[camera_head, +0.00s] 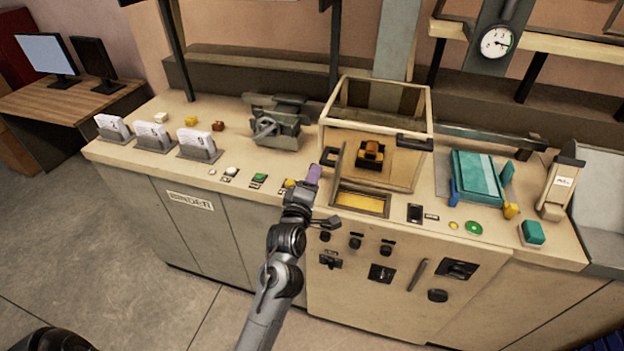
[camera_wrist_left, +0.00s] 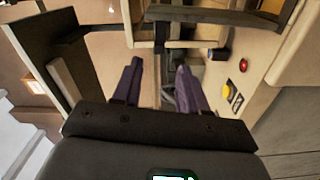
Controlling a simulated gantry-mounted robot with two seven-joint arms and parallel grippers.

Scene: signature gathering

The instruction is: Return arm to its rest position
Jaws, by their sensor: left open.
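My left arm (camera_head: 275,290) reaches up from the bottom of the head view to the front edge of the bench. My left gripper (camera_head: 313,176), with purple fingers, is beside the button row, just left of the clear-sided box. In the left wrist view the two purple fingers (camera_wrist_left: 157,75) stand apart with nothing between them, so it is open and empty. A dark grey mechanism shows beyond the gap between them. My right gripper is in neither view.
The clear-sided box (camera_head: 337,105) with an orange-black piece inside stands close to the gripper. A yellow-lined recess (camera_head: 360,202) lies in front of it. Card holders (camera_head: 153,137), a vise-like device (camera_head: 275,122) and a teal press (camera_head: 476,178) stand on the bench. Floor at left is clear.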

